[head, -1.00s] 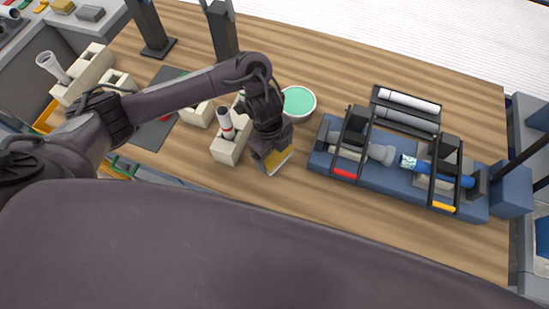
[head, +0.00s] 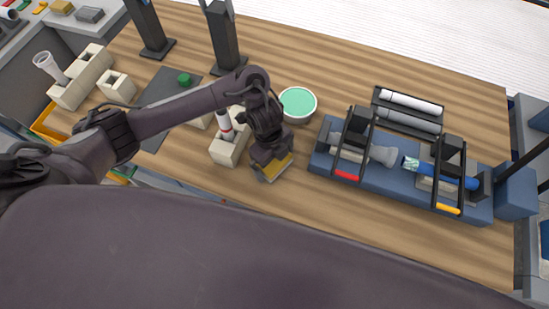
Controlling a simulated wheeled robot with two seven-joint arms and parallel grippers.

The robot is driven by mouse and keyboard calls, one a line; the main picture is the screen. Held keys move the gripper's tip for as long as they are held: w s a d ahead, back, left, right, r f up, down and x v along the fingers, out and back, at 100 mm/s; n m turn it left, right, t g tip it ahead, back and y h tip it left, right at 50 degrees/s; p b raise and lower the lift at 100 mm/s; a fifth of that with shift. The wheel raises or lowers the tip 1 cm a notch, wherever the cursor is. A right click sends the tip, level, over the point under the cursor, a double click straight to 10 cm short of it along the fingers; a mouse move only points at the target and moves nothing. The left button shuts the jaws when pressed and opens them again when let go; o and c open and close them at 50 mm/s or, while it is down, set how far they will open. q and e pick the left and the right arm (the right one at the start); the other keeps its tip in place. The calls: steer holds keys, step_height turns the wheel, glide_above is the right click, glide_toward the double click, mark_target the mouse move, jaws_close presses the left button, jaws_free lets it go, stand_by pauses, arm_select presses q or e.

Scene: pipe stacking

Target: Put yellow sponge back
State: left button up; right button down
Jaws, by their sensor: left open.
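Another yellowish block (head: 62,6) lies on the grey counter at the top left, beside a grey block (head: 89,14). My right gripper is out of view.
A green-topped bowl (head: 298,103) stands just behind the gripper. A blue fixture (head: 400,180) with black clamps stands to the right. Front table is clear between.

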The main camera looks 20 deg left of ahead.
arm_select(q)
step_height(320, 180, up, 12)
steer(key=a+p, duration=0.1)
steer(key=p, duration=0.3)
steer(key=shift+w+a, duration=0.3)
steer(key=shift+w, duration=0.1)
